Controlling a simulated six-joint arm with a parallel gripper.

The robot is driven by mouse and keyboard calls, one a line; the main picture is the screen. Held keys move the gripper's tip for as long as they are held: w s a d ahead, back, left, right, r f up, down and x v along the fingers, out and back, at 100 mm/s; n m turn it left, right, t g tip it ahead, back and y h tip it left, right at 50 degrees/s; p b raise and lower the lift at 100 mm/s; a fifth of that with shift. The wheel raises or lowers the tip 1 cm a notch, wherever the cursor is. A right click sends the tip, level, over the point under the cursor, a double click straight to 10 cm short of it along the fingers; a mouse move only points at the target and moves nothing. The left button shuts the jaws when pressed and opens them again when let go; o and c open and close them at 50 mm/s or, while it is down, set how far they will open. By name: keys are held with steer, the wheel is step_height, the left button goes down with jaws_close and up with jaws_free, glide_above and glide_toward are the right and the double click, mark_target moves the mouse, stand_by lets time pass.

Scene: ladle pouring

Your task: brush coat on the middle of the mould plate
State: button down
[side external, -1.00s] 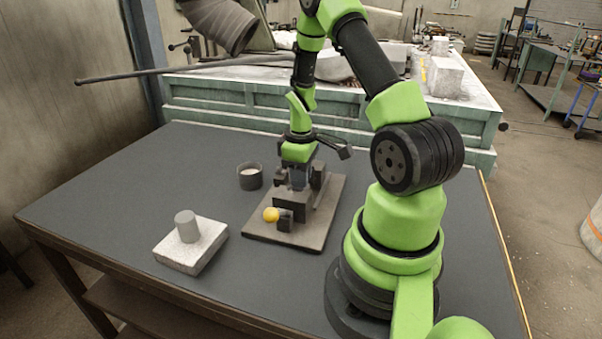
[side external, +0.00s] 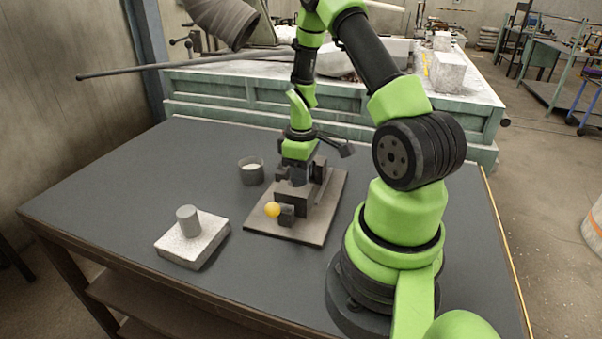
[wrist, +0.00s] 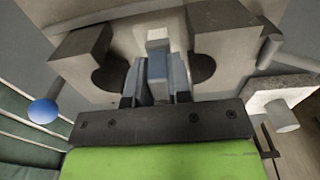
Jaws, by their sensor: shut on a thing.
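The mould plate (side external: 318,232) is a flat grey-brown plate on the table, with dark mould blocks (side external: 292,202) standing on it. My gripper (side external: 295,180) is over the plate among these blocks, pointing down. In the wrist view my gripper (wrist: 157,90) is shut on a narrow upright piece (wrist: 157,66), blue with a paler far end, which I take for the brush. Its tip is hidden, so I cannot tell whether it touches the plate. Grey blocks (wrist: 232,35) with dark rounded recesses lie on both sides. A dark cup (side external: 251,176) with pale contents stands left of the plate.
The table's left part (side external: 120,200) is clear.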

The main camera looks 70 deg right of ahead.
steer(key=shift+d+f, duration=0.1)
steer(key=shift+d, duration=0.85)
steer(key=shift+a, duration=1.35)
steer(key=shift+d, duration=1.35)
steer(key=shift+a, duration=0.1)
steer(key=shift+a, duration=1.2)
steer(key=shift+d, duration=1.3)
steer(key=shift+a, duration=0.1)
